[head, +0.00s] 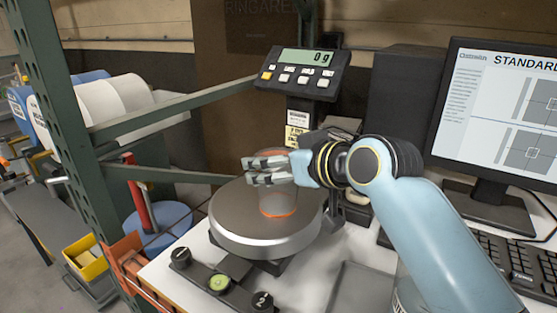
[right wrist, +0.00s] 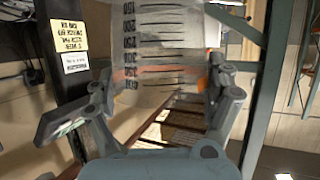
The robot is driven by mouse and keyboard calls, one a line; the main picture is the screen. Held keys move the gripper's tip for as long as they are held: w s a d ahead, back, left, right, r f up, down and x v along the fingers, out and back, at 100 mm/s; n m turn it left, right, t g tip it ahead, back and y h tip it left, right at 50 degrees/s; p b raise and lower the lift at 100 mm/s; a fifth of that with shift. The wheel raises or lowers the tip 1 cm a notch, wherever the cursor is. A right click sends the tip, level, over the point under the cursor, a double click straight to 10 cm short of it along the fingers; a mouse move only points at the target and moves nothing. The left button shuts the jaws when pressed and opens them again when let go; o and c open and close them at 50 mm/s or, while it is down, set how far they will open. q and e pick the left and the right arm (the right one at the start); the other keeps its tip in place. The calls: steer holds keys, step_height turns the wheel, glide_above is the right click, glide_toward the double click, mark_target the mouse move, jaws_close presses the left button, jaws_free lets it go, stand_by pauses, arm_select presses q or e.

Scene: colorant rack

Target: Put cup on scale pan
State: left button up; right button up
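A translucent cup (head: 279,203) with orange edges is over the round grey scale pan (head: 235,222) in the head view. Its black measuring marks show close up in the right wrist view (right wrist: 158,40). My right gripper (head: 262,168) reaches in from the right, and its fingers lie on both sides of the cup, shut on it. Whether the cup's bottom touches the pan I cannot tell. The scale display (head: 306,58) reads 0 g. My left gripper is not in view.
A green metal rack post (head: 62,115) and crossbars stand left of the scale. A monitor (head: 500,110) and keyboard (head: 515,260) are on the right. A black strip with round knobs (head: 219,284) lies in front of the scale. A dark box (head: 408,100) stands behind.

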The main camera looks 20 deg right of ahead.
steer(key=shift+o, duration=1.4)
steer(key=shift+r, duration=0.1)
steer(key=v, duration=1.2)
steer(key=shift+b, duration=0.4)
